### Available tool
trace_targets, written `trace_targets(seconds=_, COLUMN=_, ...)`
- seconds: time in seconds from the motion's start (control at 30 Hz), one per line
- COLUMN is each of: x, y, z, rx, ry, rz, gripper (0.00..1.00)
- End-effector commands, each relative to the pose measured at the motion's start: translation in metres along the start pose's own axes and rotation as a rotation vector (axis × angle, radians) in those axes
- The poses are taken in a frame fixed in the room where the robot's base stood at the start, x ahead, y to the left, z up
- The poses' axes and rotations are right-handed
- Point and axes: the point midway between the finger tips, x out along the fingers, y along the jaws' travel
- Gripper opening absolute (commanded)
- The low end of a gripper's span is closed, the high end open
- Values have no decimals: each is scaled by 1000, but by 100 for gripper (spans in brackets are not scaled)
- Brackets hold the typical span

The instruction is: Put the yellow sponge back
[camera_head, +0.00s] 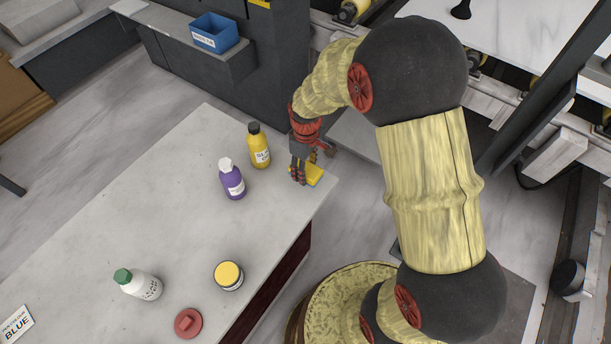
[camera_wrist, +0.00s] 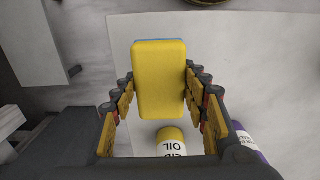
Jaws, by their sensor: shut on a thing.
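The yellow sponge (camera_head: 314,175) is at the slab's far right corner, partly hidden by my gripper (camera_head: 302,176). In the wrist view the yellow sponge (camera_wrist: 159,80) shows its broad yellow face with a thin blue edge at the top. My gripper (camera_wrist: 159,85) has its fingers on both sides of the sponge and is shut on it. I cannot tell whether the sponge touches the slab or hangs just above it.
On the slab (camera_head: 120,210) stand a yellow bottle (camera_head: 259,150), a purple bottle (camera_head: 232,182), a white bottle with green cap (camera_head: 143,285) and a yellow-lidded jar (camera_head: 228,275). A red lid (camera_head: 188,323) lies in front. A blue bin (camera_head: 214,34) sits on a grey shelf behind.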

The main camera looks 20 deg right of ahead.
Motion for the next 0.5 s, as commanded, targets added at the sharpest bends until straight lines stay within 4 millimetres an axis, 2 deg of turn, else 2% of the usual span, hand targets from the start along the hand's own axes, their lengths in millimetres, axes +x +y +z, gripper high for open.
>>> trace_targets(seconds=0.03, x=8, y=4, z=-2, rx=1, ry=-1, rz=-1, gripper=24)
trace_targets(seconds=0.3, x=21, y=13, z=-10, rx=1, ry=-1, rz=0, gripper=24)
trace_targets(seconds=0.5, x=49, y=15, z=-12, rx=0, ry=-1, rz=-1, gripper=24)
